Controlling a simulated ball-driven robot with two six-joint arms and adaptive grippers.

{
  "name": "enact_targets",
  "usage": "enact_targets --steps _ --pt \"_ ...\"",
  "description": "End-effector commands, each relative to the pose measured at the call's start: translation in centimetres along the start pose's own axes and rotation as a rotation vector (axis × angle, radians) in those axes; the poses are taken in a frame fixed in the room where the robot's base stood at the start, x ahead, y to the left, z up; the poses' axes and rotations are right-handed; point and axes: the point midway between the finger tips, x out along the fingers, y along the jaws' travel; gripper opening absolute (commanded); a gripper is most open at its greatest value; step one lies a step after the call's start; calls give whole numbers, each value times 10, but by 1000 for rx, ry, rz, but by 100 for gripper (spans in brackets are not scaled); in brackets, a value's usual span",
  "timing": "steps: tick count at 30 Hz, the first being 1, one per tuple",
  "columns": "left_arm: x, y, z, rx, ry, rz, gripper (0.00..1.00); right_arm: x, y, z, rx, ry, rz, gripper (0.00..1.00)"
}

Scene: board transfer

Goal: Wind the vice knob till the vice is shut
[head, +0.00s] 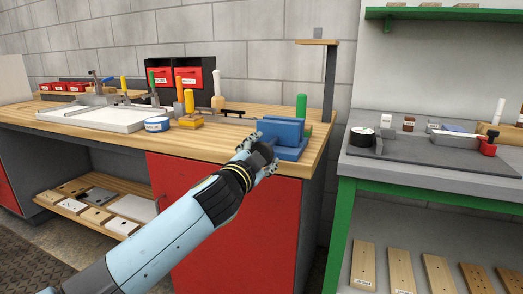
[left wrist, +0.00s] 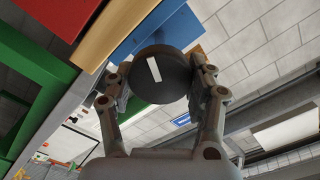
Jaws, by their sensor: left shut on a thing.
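The blue vice (head: 284,137) stands at the front right corner of the wooden workbench. Its blue body also shows at the top of the left wrist view (left wrist: 150,22). The vice knob (left wrist: 160,75) is dark and round with a white bar mark on its face. My left gripper (left wrist: 158,88) has one finger on each side of the knob and is shut on it. How far apart the vice jaws are cannot be made out. My right gripper is not in view.
A grey-topped green bench (head: 440,172) stands to the right, across a narrow gap. Red cabinet doors are below the vice.

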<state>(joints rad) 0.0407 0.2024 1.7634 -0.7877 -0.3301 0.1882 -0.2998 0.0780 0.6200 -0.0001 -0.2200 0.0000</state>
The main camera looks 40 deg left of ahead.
Motion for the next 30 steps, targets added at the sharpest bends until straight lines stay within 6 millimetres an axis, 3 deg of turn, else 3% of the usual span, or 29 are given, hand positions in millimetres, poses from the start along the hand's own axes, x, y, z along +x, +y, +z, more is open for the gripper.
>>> enact_targets --steps 18,30 --pt "0 3 0 555 0 1 24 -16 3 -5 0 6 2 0" --pt "0 5 2 753 0 1 24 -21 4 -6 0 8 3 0"
